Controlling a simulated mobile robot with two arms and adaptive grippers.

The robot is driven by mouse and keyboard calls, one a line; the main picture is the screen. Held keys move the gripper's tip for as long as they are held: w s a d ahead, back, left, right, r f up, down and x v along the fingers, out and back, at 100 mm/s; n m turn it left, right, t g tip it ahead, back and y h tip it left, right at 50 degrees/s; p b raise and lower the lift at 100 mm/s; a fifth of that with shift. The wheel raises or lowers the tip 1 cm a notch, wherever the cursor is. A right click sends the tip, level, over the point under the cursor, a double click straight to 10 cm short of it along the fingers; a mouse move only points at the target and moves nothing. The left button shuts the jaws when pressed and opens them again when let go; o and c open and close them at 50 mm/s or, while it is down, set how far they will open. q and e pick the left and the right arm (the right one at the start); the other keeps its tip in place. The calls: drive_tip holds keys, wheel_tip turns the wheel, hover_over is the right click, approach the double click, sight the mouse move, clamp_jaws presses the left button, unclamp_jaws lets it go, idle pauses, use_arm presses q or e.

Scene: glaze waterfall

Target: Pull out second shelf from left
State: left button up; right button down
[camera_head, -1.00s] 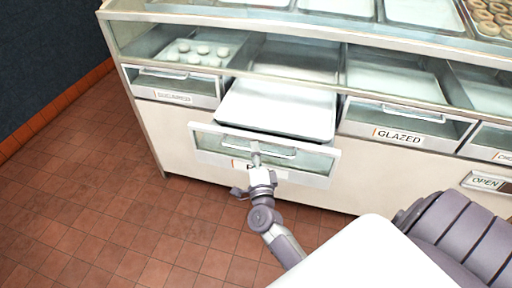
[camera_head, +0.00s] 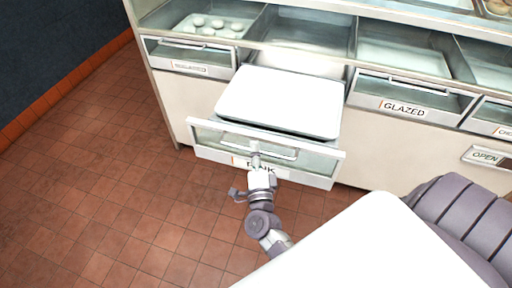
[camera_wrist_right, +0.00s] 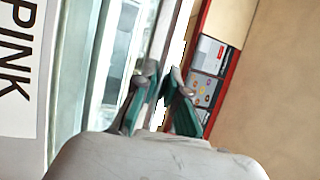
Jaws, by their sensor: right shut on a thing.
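The second shelf from the left is a drawer (camera_head: 318,170) with a glass front, a white handle and a label that reads "PINK" in the right wrist view (camera_wrist_right: 14,62). It stands pulled out from the display case, with a white tray (camera_head: 282,100) showing in it. My right gripper (camera_head: 256,160) is at the middle of the drawer front, shut on the handle (camera_head: 284,154). In the right wrist view its two fingers (camera_wrist_right: 162,95) are around the handle bar. My left gripper is not in view.
The drawer to the left (camera_head: 188,57) and the "GLAZED" drawer (camera_head: 410,97) to the right sit closed in the case. The tiled floor (camera_head: 120,200) in front is clear. A dark wall (camera_head: 50,45) stands at the left.

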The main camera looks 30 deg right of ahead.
drive_tip(key=c, duration=1.2)
unclamp_jaws()
drive_tip(key=v, duration=1.2)
drive_tip(key=shift+f, duration=0.1)
